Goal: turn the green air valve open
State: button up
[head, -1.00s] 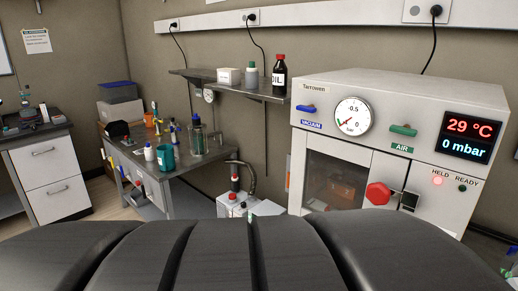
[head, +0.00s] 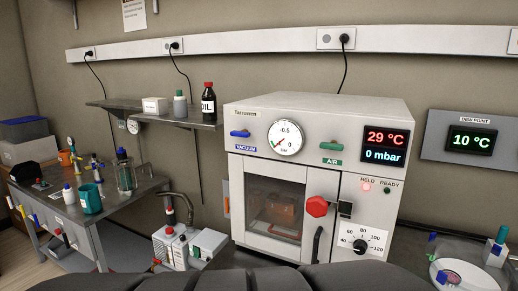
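The green air valve (head: 332,146) is a small handle on the front of the white Tarrowen oven (head: 310,103), above the green AIR label (head: 332,162). Its handle lies roughly level. A blue vacuum valve (head: 240,134) sits to its left, past the round gauge (head: 286,137), whose needle rests near the zero end. The display (head: 387,145) reads 29 °C and 0 mbar, with the red HELD light lit. My gripper is not in view.
A red octagonal knob (head: 317,206) and dark handle stand out from the oven door. A dew point panel (head: 472,140) hangs at the right. A cluttered bench (head: 100,212) and a shelf with bottles (head: 150,116) are at the left. Dark rounded shapes fill the bottom edge.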

aim_at(332, 145)
jog(key=z, duration=0.8)
